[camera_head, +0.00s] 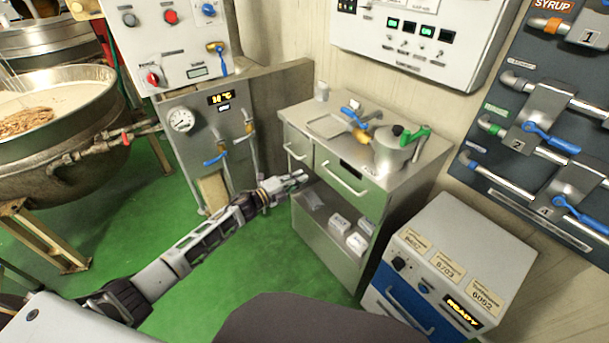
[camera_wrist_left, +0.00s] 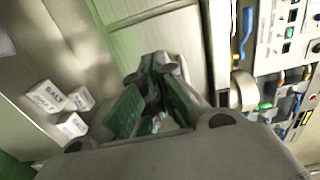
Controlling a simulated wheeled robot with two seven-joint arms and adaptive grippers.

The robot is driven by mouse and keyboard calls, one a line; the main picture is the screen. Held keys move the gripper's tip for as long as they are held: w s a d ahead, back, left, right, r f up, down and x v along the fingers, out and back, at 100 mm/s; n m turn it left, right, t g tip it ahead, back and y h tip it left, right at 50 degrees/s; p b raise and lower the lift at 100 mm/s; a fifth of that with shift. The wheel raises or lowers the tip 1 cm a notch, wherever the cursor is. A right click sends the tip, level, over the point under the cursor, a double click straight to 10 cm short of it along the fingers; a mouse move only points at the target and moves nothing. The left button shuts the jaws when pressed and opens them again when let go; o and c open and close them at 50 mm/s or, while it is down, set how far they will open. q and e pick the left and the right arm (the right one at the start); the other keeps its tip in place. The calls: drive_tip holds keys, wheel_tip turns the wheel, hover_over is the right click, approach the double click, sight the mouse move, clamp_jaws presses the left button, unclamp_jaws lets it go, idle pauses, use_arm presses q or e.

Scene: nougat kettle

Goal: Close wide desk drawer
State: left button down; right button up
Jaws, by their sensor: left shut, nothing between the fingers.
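The metal desk (camera_head: 429,159) has two drawers under its top. The wide drawer (camera_head: 371,196) is the right one, with a bar handle and a dark label; its front sits close to the desk body, and I cannot tell whether it stands slightly out. The narrower drawer (camera_head: 295,139) is to its left. My left gripper (camera_head: 302,177) is shut and empty, low in front of the desk, just below the narrower drawer and left of the wide drawer's handle. In the left wrist view its green-padded fingers (camera_wrist_left: 155,115) point toward the pale desk front. My right gripper is out of view.
White salt boxes (camera_head: 356,243) stand on the open shelf below; they also show in the left wrist view (camera_wrist_left: 72,125). A metal pot (camera_head: 396,150) stands on the desk. A grey unit with blue drawer (camera_head: 398,307) is at right. Green floor (camera_head: 262,240) is clear before the desk.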

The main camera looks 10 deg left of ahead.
use_arm(q)
drive_tip(key=shift+v, duration=2.55)
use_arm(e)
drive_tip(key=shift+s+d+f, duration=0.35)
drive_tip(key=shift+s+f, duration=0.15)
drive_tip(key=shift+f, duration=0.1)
